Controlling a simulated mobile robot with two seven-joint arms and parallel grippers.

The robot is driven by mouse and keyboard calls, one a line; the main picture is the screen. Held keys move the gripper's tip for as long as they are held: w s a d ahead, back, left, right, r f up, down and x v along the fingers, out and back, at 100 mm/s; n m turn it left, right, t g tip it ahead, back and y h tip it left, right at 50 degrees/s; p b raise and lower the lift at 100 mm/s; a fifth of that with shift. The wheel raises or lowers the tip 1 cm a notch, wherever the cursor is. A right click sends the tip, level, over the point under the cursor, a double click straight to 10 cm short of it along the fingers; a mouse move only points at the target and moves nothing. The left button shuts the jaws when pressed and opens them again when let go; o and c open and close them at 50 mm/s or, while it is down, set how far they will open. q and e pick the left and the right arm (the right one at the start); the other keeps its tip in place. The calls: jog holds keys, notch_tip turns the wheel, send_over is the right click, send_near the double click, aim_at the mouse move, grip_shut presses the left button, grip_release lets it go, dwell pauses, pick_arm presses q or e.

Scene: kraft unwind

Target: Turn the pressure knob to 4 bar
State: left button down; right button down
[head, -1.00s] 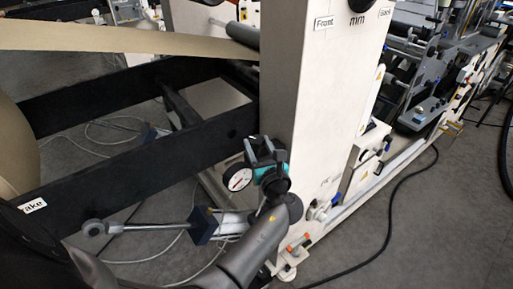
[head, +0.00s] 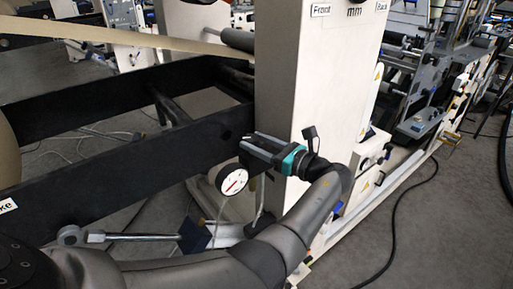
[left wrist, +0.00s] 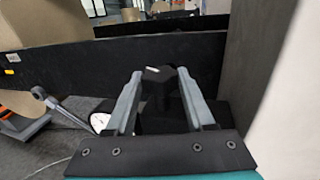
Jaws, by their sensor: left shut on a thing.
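My left gripper (head: 252,146) is at the near corner of the white machine column, its arm reaching up from below and its fingers pointing left. In the left wrist view, its two grey fingers (left wrist: 157,95) are shut on the black pressure knob (left wrist: 158,74), one on each side. The knob is mostly hidden by the fingers in the head view. The round white pressure gauge (head: 233,180) with a red needle sits just below and left of the fingers. Its scale is too small to read. In the left wrist view only part of the gauge (left wrist: 100,121) shows. My right gripper is out of view.
The white column (head: 325,80) stands close beside the gripper. Black frame beams (head: 120,150) run to the left, with a brown paper web (head: 130,38) above. A black cable (head: 395,220) lies on the grey floor at right.

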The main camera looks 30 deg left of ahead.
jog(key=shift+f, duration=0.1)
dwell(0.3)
pick_arm(q)
jog(key=shift+c, duration=1.3)
grip_release()
